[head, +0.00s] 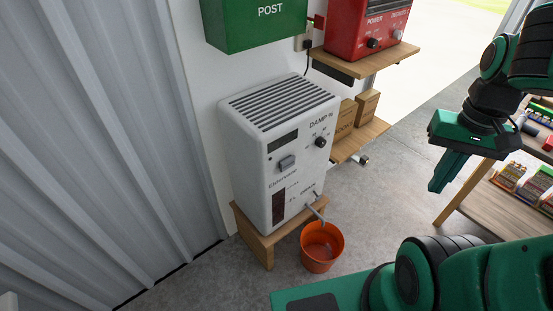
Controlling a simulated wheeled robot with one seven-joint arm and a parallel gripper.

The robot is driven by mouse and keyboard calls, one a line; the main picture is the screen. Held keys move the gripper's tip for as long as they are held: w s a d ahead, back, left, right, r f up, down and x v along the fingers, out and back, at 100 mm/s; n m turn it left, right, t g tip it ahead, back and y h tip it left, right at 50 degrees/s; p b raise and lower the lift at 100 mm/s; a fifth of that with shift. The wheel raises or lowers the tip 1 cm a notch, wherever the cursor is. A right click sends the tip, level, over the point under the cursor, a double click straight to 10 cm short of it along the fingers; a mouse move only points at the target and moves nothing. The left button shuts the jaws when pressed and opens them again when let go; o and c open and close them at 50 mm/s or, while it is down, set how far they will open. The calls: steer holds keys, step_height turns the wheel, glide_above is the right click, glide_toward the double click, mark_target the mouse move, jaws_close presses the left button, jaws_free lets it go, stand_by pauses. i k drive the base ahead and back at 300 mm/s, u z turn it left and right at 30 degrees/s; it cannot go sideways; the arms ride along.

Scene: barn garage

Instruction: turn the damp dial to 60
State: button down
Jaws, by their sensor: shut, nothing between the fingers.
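The white dehumidifier (285,155) stands upright on a small wooden stool, its labelled front facing right. Its black damp dial (320,142) sits high on the front under the words "DAMP %". The dial's pointer setting is too small to read. A grey square button or switch (287,163) is to the dial's left and lower. My green gripper (436,188) is shut and empty, pointing down in the air to the right of the dehumidifier, well apart from the dial.
An orange bucket (322,247) stands on the floor under the spout. A red device (372,38) is on the upper wooden shelf, with cardboard boxes (347,115) on the shelf below. A green post box (256,22) hangs above. A goods rack (510,210) is at right. Concrete floor between is clear.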

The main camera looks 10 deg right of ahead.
mark_target(320, 143)
steer(key=z, duration=0.25)
steer(key=k, duration=0.9)
steer(key=u, duration=0.55)
steer(key=i, duration=0.5)
steer(key=z, duration=0.05)
